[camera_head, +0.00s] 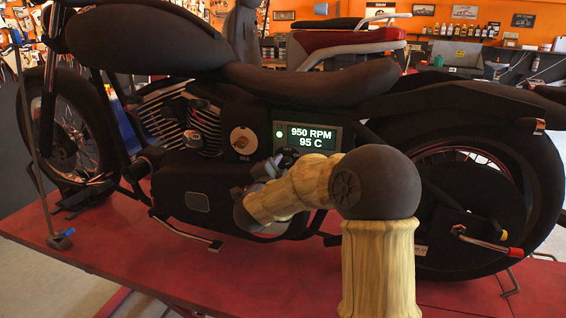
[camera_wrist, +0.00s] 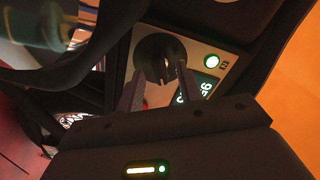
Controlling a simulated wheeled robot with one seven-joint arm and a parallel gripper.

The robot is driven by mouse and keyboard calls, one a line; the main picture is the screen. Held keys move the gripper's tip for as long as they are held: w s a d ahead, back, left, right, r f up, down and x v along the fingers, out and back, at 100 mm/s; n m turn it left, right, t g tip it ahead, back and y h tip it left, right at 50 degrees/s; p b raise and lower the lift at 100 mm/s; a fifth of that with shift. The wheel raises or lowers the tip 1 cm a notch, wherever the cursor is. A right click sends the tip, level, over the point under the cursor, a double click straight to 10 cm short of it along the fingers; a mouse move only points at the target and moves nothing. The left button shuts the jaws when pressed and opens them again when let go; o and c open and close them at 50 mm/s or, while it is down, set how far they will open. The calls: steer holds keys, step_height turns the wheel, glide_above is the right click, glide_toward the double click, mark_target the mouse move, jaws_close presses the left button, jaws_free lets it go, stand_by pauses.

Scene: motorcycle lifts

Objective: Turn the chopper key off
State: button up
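The chopper (camera_head: 285,85) is a dark motorcycle standing on the lift. Its side panel has a lit display (camera_head: 311,137) reading 950 RPM and 95 C, with a green lamp (camera_head: 280,134) lit beside it. In the wrist view a round black key switch (camera_wrist: 152,46) with a pale metallic key or slot at its middle sits left of the lit green lamp (camera_wrist: 211,61). My gripper (camera_wrist: 160,78) is open, its two fingers apart just below the switch, one toward each side. Contact cannot be told.
A round idle dial (camera_head: 243,141) is left of the display. The exposed engine (camera_head: 180,115) and rear wheel (camera_head: 475,190) flank the panel. The red lift platform (camera_head: 150,260) lies below.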

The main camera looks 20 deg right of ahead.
steer(key=shift+x, duration=0.85)
jaws_close()
